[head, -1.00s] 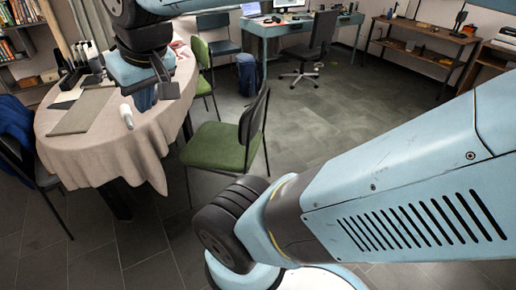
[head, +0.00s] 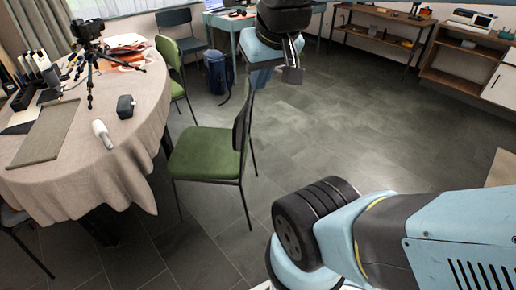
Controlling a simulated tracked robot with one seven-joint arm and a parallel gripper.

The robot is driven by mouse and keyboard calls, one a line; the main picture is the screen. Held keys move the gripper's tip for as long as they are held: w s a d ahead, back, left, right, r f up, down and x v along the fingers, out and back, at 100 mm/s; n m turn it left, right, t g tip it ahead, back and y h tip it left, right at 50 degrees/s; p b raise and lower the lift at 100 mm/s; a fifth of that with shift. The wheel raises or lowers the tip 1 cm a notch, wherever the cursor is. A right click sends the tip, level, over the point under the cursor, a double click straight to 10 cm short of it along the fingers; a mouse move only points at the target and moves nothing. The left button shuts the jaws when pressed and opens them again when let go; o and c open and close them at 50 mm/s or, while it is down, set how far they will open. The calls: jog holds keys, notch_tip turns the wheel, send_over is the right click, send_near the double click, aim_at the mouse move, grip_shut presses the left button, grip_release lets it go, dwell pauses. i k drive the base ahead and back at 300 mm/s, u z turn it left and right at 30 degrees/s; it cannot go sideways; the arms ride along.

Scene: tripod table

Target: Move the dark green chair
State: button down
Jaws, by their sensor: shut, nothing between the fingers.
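The dark green chair (head: 205,152) stands on the floor in the middle left of the head view. Its green seat faces the round table, and its dark backrest (head: 242,125) is seen nearly edge-on at the seat's right side. My gripper (head: 291,75) is at the top centre, above and to the right of the backrest in the picture, with nothing held. It looks apart from the chair. Its fingers are small and partly hidden by my wrist.
The cloth-covered round table (head: 130,165) is left of the chair, with a tripod (head: 90,65), a grey mat (head: 45,135) and a white object. Open floor (head: 350,140) lies to the right.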

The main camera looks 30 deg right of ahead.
aim_at(201, 154)
jog(key=z, duration=0.3)
jog(key=i, duration=1)
jog(key=u, duration=0.05)
